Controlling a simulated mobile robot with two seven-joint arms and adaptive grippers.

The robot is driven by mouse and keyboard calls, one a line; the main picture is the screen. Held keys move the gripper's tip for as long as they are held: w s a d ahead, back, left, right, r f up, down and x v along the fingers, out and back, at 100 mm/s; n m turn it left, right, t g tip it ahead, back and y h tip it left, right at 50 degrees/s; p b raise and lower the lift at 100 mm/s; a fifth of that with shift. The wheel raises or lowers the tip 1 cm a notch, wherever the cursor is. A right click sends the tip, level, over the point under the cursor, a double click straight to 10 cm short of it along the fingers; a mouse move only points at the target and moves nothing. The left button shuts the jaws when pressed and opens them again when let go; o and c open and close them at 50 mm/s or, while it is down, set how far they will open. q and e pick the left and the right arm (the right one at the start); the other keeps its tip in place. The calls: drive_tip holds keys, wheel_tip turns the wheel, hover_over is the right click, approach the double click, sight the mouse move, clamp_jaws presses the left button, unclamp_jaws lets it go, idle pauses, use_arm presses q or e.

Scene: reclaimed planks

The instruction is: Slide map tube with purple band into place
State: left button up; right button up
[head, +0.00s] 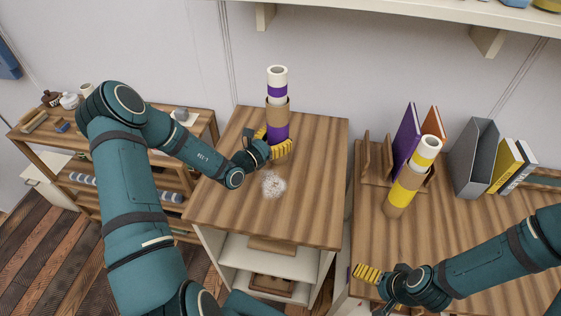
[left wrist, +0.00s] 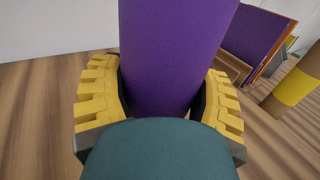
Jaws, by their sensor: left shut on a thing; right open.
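The map tube (head: 277,76) is white with a purple band and stands upright, its upper part sticking out of a brown cylinder (head: 277,104) with a wide purple lower band. This cylinder is on the middle wooden cabinet top (head: 315,190). My left gripper (head: 279,148) is shut around the cylinder's purple band; the left wrist view shows the purple surface (left wrist: 175,55) between its yellow fingers. The tube's lower part is hidden inside the cylinder. My right gripper (head: 367,274) is open and empty near the front left of the right wooden top.
On the right wooden top, a white tube with a yellow band (head: 425,150) leans in a brown cylinder with a yellow band (head: 403,192). A whitish speckled patch (head: 273,184) lies before the left gripper.

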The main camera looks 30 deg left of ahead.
sight(271, 143)
use_arm(q)
drive_tip(key=o, duration=1.2)
drive_tip(key=shift+o, duration=0.2)
drive_tip(key=p+v, duration=0.2)
drive_tip(key=v, duration=0.4)
drive_tip(key=shift+s+a, duration=0.1)
drive_tip(key=shift+s, duration=0.3)
use_arm(e)
wheel_tip(271, 143, up, 2)
drive_tip(key=shift+r, duration=0.1)
use_arm(q)
drive_tip(key=shift+s, duration=0.1)
drive_tip(key=shift+a, duration=0.1)
